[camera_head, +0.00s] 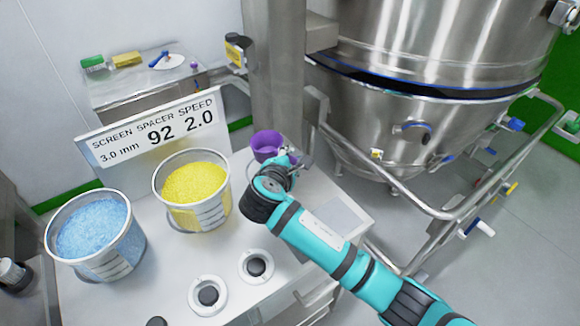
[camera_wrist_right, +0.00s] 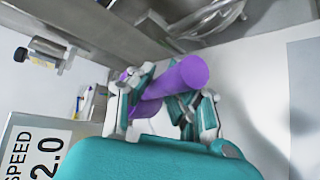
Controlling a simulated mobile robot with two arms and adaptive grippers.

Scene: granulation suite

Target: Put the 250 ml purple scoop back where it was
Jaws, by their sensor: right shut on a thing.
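The purple scoop (camera_head: 267,145) is at the far edge of the white worktop, beside the steel column, with its cup rim facing up. My right gripper (camera_head: 288,160) is shut on it, coming in from the lower right. In the right wrist view the purple scoop (camera_wrist_right: 186,78) shows as a smooth purple cylinder between the two fingers of my right gripper (camera_wrist_right: 165,105). Whether the scoop touches the worktop is hard to tell. My left gripper is not in view.
A bucket of yellow granules (camera_head: 195,190) and a bucket of blue granules (camera_head: 95,232) stand left of my right gripper. A sign (camera_head: 155,130) stands behind them. Two round white fittings with black knobs (camera_head: 257,266) sit at the front. A large steel vessel (camera_head: 420,120) is at right.

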